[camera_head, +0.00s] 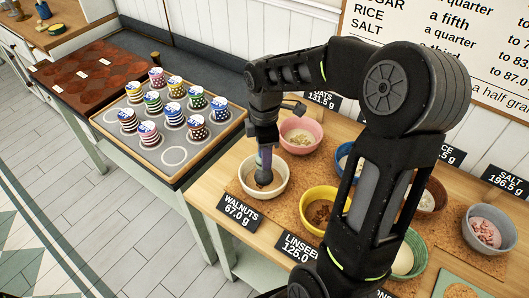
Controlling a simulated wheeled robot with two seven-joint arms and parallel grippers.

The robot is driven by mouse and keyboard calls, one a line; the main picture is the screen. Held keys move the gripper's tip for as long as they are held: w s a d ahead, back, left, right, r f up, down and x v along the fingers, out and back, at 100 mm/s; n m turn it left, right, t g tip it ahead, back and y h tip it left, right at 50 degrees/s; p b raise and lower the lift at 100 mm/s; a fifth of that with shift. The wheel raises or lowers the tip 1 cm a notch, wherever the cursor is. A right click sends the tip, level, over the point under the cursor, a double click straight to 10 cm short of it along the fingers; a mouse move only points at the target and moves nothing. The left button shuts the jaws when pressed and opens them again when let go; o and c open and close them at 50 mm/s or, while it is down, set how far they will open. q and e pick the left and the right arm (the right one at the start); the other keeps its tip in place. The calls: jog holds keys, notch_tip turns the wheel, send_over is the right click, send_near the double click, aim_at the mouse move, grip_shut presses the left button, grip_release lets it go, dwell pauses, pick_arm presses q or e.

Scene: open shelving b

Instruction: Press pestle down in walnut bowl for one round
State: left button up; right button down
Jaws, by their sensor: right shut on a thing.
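The walnut bowl (246,184) is cream-coloured and stands on a cork mat behind the sign reading walnuts 67.0 g (239,210). Brown contents show at its bottom. My right gripper (265,146) points down above the bowl and is shut on the pestle (264,167). The pestle is a greyish upright rod, partly hidden by the gripper. Its lower end reaches down inside the bowl at the brown contents; I cannot tell how firmly it touches. My left gripper is not in view.
A pink bowl (318,130) stands behind the walnut bowl and a yellow bowl (309,196) to its right. A grey bowl (478,244) stands far right. My right arm hides part of the counter. A tray (173,156) with several patterned cups is at left.

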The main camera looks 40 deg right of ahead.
jog(key=shift+f+b, duration=0.35)
jog(key=shift+f, duration=0.1)
jog(key=shift+a+f, duration=0.1)
jog(key=shift+f, duration=0.05)
dwell(1.5)
notch_tip(320, 180, up, 8)
jog(key=p, duration=0.6)
jog(key=shift+f, duration=0.1)
jog(key=shift+f, duration=0.1)
